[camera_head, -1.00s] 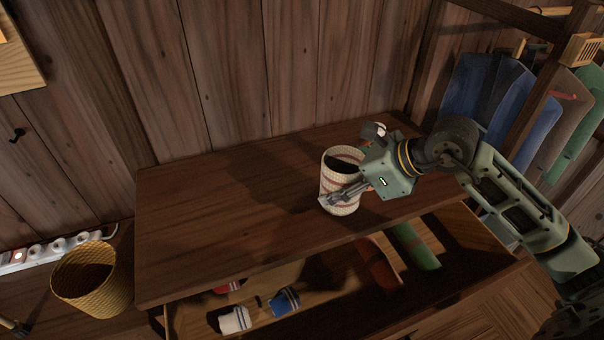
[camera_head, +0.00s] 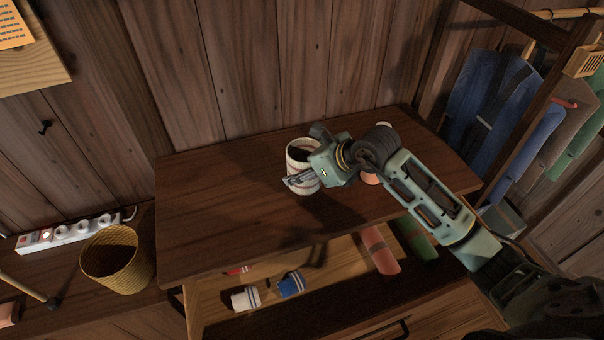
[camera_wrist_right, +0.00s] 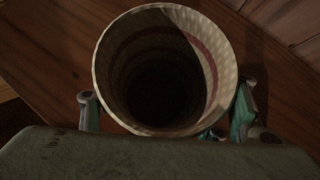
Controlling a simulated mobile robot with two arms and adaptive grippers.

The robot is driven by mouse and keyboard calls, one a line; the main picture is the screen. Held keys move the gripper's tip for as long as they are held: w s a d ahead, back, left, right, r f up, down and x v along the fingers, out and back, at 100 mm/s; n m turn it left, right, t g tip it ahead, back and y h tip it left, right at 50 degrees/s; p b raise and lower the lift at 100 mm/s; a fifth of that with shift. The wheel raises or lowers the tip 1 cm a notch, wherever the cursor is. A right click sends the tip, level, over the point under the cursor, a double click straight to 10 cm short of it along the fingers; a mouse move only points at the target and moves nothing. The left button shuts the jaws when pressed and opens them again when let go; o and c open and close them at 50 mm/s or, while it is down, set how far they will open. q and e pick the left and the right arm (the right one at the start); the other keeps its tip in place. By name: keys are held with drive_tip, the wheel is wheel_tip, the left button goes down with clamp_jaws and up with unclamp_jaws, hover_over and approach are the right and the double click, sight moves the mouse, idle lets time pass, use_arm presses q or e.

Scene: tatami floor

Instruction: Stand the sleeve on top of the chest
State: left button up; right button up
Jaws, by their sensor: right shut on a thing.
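The sleeve (camera_head: 298,166) is a pale woven tube with reddish bands, open at the top. It is upright over the middle of the chest's top, towards the back. I cannot tell whether its base touches the wood. My right gripper (camera_head: 302,181) is shut on the sleeve from the right, with a finger across its lower front. In the right wrist view I look down into the empty sleeve (camera_wrist_right: 128,62), with fingers on both sides of it. The chest (camera_head: 225,215) has a dark wooden top. My left gripper is not in view.
An open drawer (camera_head: 205,300) under the top holds small rolled items in white, blue, red and green. A small orange thing (camera_head: 370,179) sits partly hidden behind my arm. A wicker basket (camera_head: 117,262) and a power strip (camera_head: 70,232) lie left. The top's left part is clear.

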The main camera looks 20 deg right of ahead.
wheel_tip(320, 180, down, 4)
drive_tip(key=shift+a+r+p, duration=0.15)
drive_tip(key=shift+r+p, duration=0.05)
drive_tip(key=shift+p, duration=0.55)
drive_tip(key=shift+w+f, duration=0.1)
drive_tip(key=shift+f, duration=0.2)
drive_tip(key=shift+f, duration=0.1)
drive_tip(key=shift+f, duration=0.15)
drive_tip(key=o, duration=1.2)
drive_tip(key=shift+c, duration=0.2)
